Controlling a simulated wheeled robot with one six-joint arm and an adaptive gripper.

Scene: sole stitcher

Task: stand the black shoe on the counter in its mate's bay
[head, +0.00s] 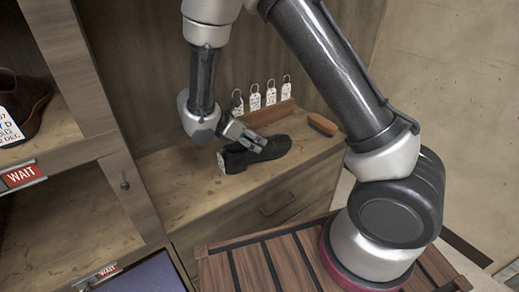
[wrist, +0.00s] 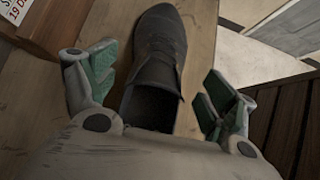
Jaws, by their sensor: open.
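The black shoe (head: 266,154) lies on its sole on the wooden counter (head: 190,199), and it also shows in the wrist view (wrist: 159,55). In the wrist view its toe points up the picture and its opening faces my camera. My gripper (head: 246,139) is open above the shoe in the head view. In the wrist view the fingers stand on either side of the shoe's heel part, apart from it on the right; whether the left finger touches cannot be told. One brown shoe (head: 28,100) stands in an upper left bay. No black mate is visible in the bays.
Red WAIT labels mark the left shelf edges (head: 21,175). White tags (head: 271,93) hang behind the shoe. A wooden block (head: 268,114) and a brush (head: 323,124) lie near the counter's back. The counter's left part is clear. A slatted wooden deck (head: 253,268) is in front.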

